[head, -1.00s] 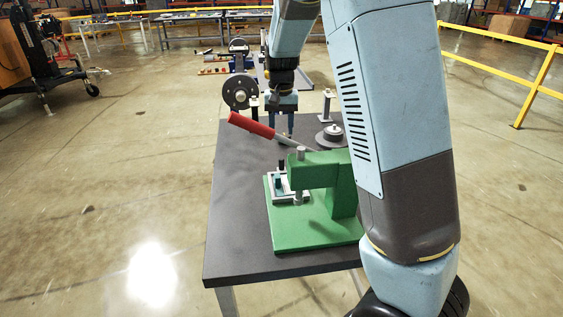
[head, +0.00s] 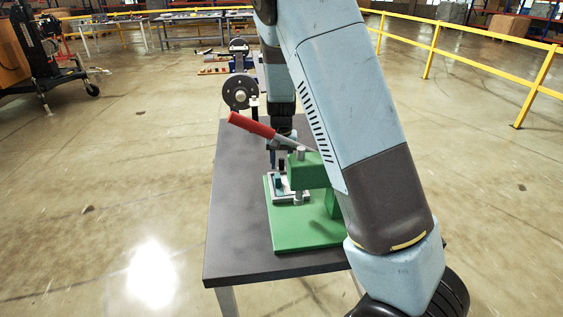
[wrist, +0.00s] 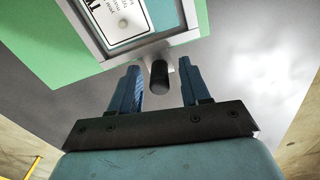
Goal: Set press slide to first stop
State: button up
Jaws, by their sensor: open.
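The green press (head: 300,235) stands on a dark table, with its red-handled lever (head: 250,125) raised to the upper left. Its slide (head: 290,190), a pale framed plate with a small teal block on it, lies on the press base below the ram. In the wrist view the slide (wrist: 172,42) shows a grey frame, a printed label and a dark knob (wrist: 159,78) on its near edge. My gripper (wrist: 160,68) is open, with one finger on each side of the knob and gaps visible. In the head view my gripper (head: 278,160) is partly hidden behind the lever and press.
The dark table (head: 235,200) is clear to the left of the press. A black disc on a stand (head: 240,92) is behind the table's far edge. My arm hides the table's right side. A yellow railing (head: 535,90) runs at the right.

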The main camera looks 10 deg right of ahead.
grip_shut()
dwell(0.5)
